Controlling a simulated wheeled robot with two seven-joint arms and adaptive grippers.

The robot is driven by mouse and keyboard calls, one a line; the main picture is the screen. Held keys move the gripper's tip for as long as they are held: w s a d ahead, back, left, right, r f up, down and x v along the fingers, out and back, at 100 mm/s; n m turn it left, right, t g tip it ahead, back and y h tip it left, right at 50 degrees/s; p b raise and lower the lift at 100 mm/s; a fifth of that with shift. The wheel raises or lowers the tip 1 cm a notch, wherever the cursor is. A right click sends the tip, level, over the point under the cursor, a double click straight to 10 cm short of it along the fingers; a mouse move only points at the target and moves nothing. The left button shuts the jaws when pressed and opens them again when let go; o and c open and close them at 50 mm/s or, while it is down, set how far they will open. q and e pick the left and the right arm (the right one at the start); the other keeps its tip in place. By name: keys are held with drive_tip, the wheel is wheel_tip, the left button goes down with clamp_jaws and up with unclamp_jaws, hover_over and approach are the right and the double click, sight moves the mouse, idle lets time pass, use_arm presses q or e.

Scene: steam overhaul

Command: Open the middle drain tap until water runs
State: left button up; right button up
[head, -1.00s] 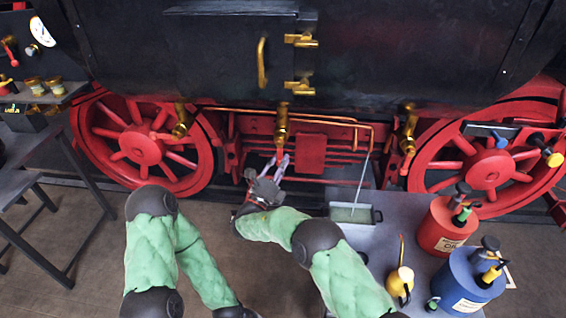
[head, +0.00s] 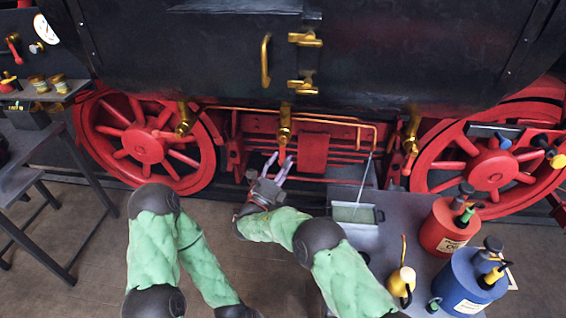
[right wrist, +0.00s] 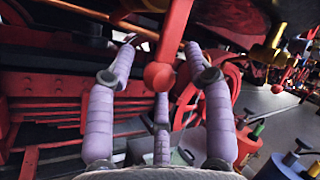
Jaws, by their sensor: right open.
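The brass middle drain tap (head: 284,122) hangs under the dark boiler side, between the two red wheels. My right gripper (head: 280,160) is just below it, fingers pointing up and spread. In the right wrist view, a red lever with a round red knob (right wrist: 159,76) comes down between the lilac fingers of my right gripper (right wrist: 161,43). The fingers stand apart on both sides of the knob; I cannot tell whether any touches it. A thin pale line (head: 365,176) runs from the copper pipe's end down to a small tray (head: 377,215).
Other brass taps hang at left (head: 184,120) and right (head: 411,130). A grey table (head: 395,245) at right holds a red can (head: 444,230), a blue can (head: 466,280) and a yellow oiler (head: 401,282). A dark bench stands at the left edge.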

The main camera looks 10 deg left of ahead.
drive_tip(key=v, duration=1.1)
drive_tip(key=shift+s+a+f, duration=0.15)
drive_tip(key=shift+s+f, duration=0.05)
